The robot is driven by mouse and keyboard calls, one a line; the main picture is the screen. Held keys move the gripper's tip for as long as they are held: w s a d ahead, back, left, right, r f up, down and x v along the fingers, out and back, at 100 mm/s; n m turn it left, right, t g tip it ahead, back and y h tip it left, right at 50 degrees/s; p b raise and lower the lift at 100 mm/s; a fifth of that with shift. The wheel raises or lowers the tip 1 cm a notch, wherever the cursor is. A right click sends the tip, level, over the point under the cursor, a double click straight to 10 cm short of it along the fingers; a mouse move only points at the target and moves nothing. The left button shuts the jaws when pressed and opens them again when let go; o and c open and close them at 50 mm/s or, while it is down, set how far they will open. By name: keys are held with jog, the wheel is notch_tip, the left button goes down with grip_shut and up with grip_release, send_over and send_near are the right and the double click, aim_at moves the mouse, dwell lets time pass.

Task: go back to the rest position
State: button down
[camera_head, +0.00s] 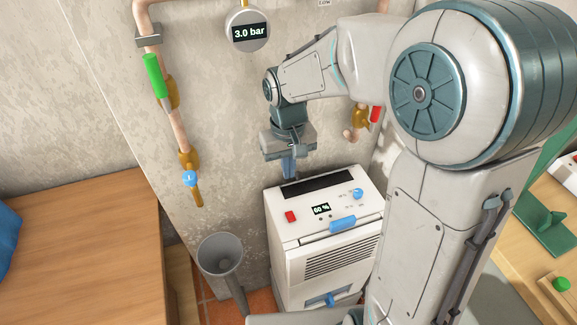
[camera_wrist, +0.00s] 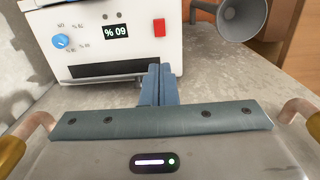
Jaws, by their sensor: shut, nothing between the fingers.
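My gripper (camera_head: 289,168) hangs from my arm, pointing down, just above the back part of the white dehumidifier-like machine (camera_head: 340,262). In the wrist view its blue-grey fingers (camera_wrist: 158,84) are together with nothing between them. The machine's top also shows in the wrist view (camera_wrist: 85,40), upside down. Its top carries a dark slot, a red button (camera_head: 291,217), a small display reading about 60 % (camera_head: 321,209), a blue knob (camera_head: 358,194) and a blue handle (camera_head: 342,224). I cannot tell whether the fingertips touch the machine.
A copper pipe with a green-handled valve (camera_head: 153,77) runs down the wall at left. A gauge (camera_head: 248,30) reads 3.0 bar. A grey funnel (camera_head: 221,255) stands left of the machine. A wooden table (camera_head: 85,245) is at left, another bench (camera_head: 540,265) at right.

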jog(key=s+d+r+m+t, duration=0.3)
jog(key=s+d+r, duration=0.2)
jog(key=s+d, duration=0.5)
jog(key=s, duration=0.3)
jog(key=shift+s+d+r, duration=0.2)
jog(key=shift+s+d, duration=0.05)
jog(key=shift+d, duration=0.1)
jog(key=c, duration=1.3)
grip_release()
jog(key=shift+s+d, duration=0.1)
jog(key=shift+s, duration=0.15)
jog(key=shift+c, duration=0.5)
jog(key=shift+f, duration=0.1)
